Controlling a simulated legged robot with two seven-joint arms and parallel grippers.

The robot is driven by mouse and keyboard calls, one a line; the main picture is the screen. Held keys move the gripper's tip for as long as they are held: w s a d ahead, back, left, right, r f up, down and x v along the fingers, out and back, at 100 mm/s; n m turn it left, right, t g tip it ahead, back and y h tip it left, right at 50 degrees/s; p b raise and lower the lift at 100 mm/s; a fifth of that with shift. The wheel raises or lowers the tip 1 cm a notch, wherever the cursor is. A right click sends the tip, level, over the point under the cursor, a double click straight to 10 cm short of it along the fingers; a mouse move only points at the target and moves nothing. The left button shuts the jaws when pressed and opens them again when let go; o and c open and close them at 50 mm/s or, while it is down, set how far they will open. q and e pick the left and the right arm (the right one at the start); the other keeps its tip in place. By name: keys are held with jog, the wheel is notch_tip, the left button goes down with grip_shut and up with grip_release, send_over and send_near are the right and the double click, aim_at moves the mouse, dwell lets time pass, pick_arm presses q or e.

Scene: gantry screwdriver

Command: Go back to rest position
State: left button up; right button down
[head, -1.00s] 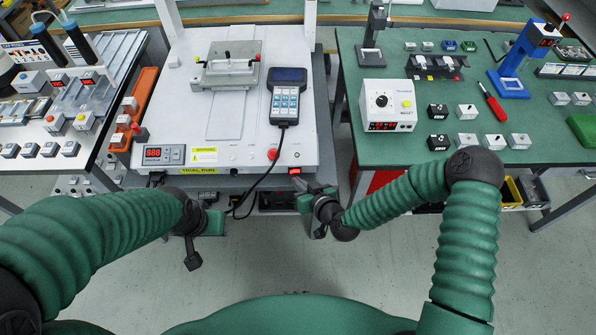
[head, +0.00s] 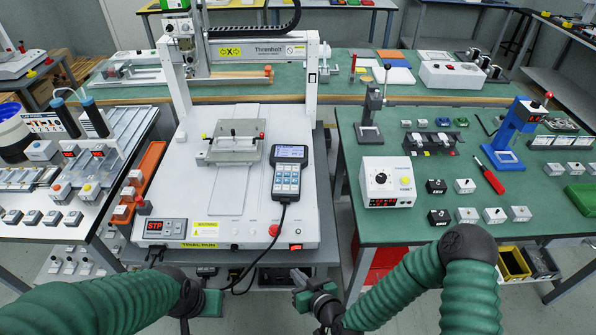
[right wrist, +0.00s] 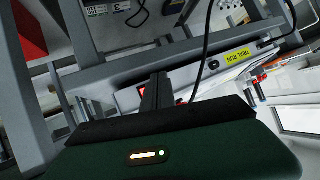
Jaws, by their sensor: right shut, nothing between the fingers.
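My right gripper (head: 302,282) is shut and empty, low in front of the white gantry machine (head: 160,220). In the right wrist view its dark fingers (right wrist: 156,92) lie together, with the bench frame and the machine's front edge beyond them. My left gripper (head: 200,302) hangs low at the machine's front left, partly cut off by the bottom edge; its fingers are not clear. Neither gripper visibly touches the machine. The machine holds a clamped fixture (head: 232,143) and a handheld pendant (head: 288,174) with a lit screen. Its front display (head: 165,226) reads STP.
A green-topped bench (head: 400,220) on the right carries a power supply (head: 388,182), a red screwdriver (head: 490,176) and a blue press (head: 515,130). A left bench (head: 100,205) holds switch boxes. A cable (head: 262,258) hangs at the machine's front edge.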

jog(key=s+d+r+m+g+h, duration=0.2)
jog(key=s+d+r+g+h, duration=0.15)
jog(key=s+d+r, duration=0.5)
jog(key=s+d+r+m+g+h, duration=0.1)
jog(key=s+d+r+g+h, duration=0.35)
jog(key=d, duration=0.65)
notch_tip(320, 180, up, 15)
jog(key=s+y+p, duration=0.1)
jog(key=p, duration=1.3)
jog(key=shift+s+y, duration=0.3)
jog(key=shift+y, duration=0.1)
